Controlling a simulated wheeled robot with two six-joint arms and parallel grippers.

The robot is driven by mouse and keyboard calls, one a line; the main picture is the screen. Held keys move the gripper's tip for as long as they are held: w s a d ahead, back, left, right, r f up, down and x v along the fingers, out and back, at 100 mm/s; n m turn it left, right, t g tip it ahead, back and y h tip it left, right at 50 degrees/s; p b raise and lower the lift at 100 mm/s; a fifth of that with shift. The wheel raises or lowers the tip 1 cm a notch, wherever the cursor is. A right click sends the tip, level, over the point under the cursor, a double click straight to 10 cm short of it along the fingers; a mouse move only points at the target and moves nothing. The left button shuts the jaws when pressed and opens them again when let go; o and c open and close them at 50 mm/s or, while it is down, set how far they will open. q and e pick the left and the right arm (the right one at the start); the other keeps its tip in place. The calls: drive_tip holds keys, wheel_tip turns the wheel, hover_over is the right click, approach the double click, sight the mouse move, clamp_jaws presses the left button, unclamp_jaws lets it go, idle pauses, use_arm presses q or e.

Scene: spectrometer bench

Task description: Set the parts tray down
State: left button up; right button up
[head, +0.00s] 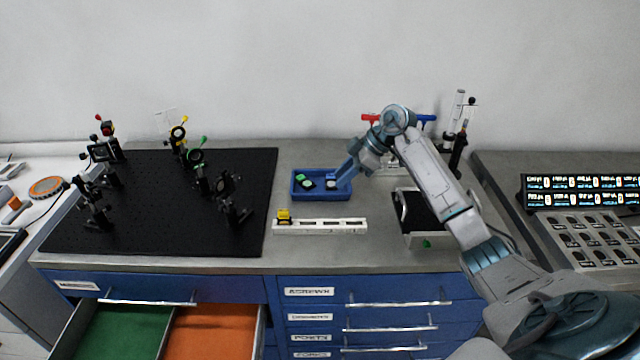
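The blue parts tray (320,198) is at the middle of the grey bench, just right of the black breadboard. It looks level and at or very near the bench top; I cannot tell a small gap. A green-topped part (303,179) and a pale round part (331,184) are inside it. My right gripper (342,178) reaches down from the right, with its fingertips at the right part of the tray. The fingers are small and overlap the tray, so whether they grip its wall is unclear. My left gripper is out of view.
A white slotted rail (335,226) with a yellow piece (284,215) lies in front of the tray. The black breadboard (130,225) holds several optic mounts at left. A handled black-and-white tray (418,212) stands at right. An open drawer (262,330) juts out front left.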

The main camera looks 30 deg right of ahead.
sight(325, 190)
drive_tip(key=shift+x, duration=0.9)
drive_tip(key=p+x, duration=0.1)
drive_tip(key=x, duration=0.1)
drive_tip(key=p+x, duration=0.2)
drive_tip(key=x, duration=0.1)
drive_tip(key=shift+w+a+r, duration=0.15)
drive_tip(key=shift+a+r, duration=0.1)
drive_tip(key=shift+w+a+f, duration=0.1)
drive_tip(key=shift+f, duration=0.15)
clamp_jaws()
